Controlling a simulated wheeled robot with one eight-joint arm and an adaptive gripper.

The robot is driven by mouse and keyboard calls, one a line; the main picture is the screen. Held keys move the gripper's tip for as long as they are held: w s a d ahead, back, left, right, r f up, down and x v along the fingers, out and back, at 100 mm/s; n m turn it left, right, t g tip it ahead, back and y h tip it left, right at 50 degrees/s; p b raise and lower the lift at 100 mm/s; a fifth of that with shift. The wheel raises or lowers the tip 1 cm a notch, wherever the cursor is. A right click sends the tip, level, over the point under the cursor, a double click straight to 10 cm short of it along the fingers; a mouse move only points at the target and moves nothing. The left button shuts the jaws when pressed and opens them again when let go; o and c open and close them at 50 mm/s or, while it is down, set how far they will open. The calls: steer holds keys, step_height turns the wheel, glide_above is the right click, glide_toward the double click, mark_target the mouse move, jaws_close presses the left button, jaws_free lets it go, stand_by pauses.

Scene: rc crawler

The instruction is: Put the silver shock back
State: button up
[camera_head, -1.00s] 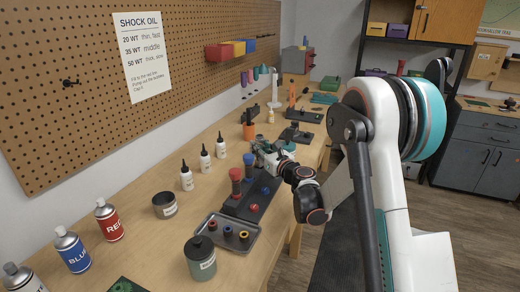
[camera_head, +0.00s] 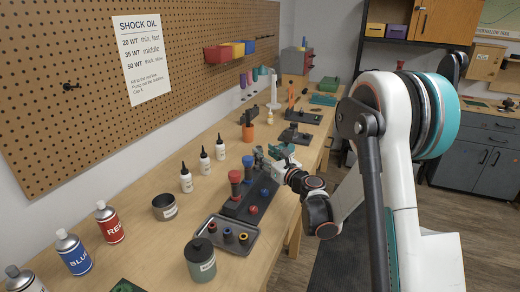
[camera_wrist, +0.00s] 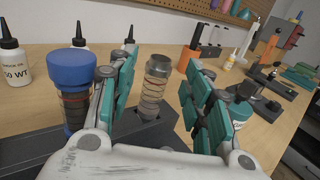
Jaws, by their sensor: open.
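The silver shock (camera_wrist: 153,88), a ribbed coil with a grey cap, stands nearly upright in the black stand (camera_wrist: 150,130) in the wrist view. My gripper (camera_wrist: 160,92) is open, with its teal-padded fingers on either side of the shock. The shock shows between the fingers, with visible space beside it. In the head view my gripper (camera_head: 268,158) is over the far end of the black stand (camera_head: 236,208), and I cannot make out the silver shock there.
A blue-capped shock (camera_wrist: 72,92) stands close to the left finger. The head view shows a red-capped shock (camera_head: 235,184) in the stand, a grey tray (camera_head: 213,240) in front, and white bottles (camera_head: 186,179) to the left. An orange cup (camera_wrist: 190,60) stands behind.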

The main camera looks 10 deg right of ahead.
steer(key=p+v, duration=0.1)
steer(key=v, duration=0.6)
steer(key=s+d+r+m+h, duration=0.3)
steer(key=s+r+m+h, duration=0.2)
steer(key=r+m, duration=0.5)
steer(key=s+d+r+m+h, duration=0.4)
steer(key=r+m+h, duration=0.15)
steer(key=m, duration=0.75)
steer(key=s+a+f+m+g+y, duration=0.1)
steer(key=s+a+f+m+g, duration=0.2)
steer(key=s, duration=0.6)
steer(key=s+a+f+m+g+y, duration=0.2)
steer(key=s+a+f+m+g, duration=0.1)
steer(key=s+m, duration=0.5)
steer(key=s+a+f+m+g+y, duration=0.1)
steer(key=s+a+f+m+g, duration=0.3)
steer(key=s, duration=0.6)
steer(key=shift+a+f+m+y, duration=0.35)
steer(key=shift+m, duration=0.55)
steer(key=shift+s, duration=0.15)
